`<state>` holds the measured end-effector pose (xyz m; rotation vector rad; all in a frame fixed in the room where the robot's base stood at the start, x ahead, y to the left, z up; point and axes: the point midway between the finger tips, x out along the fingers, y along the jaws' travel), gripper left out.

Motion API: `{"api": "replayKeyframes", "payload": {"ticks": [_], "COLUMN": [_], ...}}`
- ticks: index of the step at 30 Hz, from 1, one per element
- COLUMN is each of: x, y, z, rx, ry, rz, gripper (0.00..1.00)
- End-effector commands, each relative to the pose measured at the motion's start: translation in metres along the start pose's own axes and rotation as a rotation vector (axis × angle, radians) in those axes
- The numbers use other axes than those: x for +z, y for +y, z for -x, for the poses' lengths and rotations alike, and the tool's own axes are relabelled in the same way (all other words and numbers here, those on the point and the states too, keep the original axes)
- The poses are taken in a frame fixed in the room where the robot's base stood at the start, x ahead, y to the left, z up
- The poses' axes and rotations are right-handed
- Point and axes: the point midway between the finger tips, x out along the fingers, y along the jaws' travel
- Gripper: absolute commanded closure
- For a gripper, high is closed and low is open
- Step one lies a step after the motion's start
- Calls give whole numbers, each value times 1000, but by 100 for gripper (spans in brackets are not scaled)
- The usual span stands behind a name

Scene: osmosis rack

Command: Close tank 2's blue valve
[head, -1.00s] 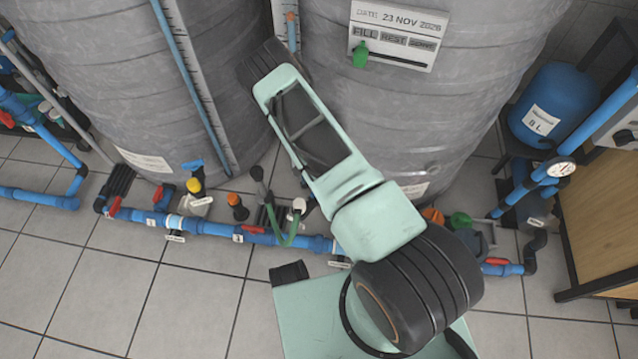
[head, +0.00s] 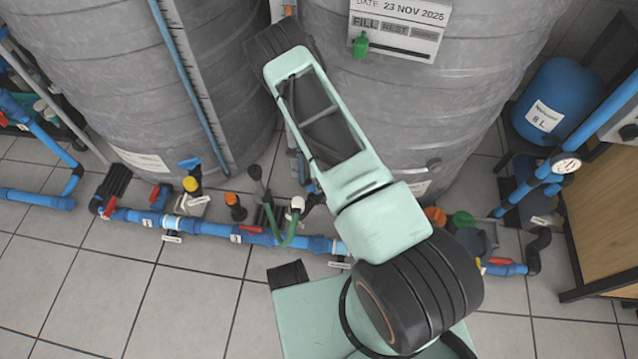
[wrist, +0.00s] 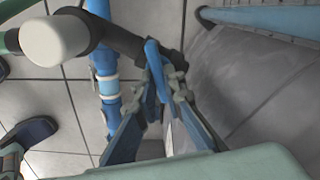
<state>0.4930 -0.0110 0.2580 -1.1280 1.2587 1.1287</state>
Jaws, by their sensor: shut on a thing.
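A blue valve handle (wrist: 153,70) shows in the wrist view, on a dark fitting beside the grey tank wall (wrist: 250,85). The two fingers of my gripper (wrist: 168,88) are closed around it, one on each side. In the head view, my arm hides the gripper and this handle, behind and beside the white-capped fitting (head: 297,203). The same kind of white cap is large at the upper left of the wrist view (wrist: 55,40). Another blue handle (head: 190,163) stands above a yellow cap at the left tank. I cannot read a tank number.
A blue floor pipe (head: 205,228) with red handles runs along the tanks' front. An orange-capped fitting (head: 233,200) and a green hose (head: 283,235) stand close to the arm. A blue vessel (head: 560,105) and wooden cabinet (head: 605,205) are at right.

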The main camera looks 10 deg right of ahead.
Motion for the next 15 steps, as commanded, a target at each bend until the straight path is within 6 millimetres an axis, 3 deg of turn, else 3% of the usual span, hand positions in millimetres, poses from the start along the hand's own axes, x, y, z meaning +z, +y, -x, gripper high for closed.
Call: {"api": "replayKeyframes", "payload": {"ticks": [15], "x": [0], "y": [3], "z": [0], "rx": [-1], "ry": [0], "rz": [-477], "gripper": [100]}}
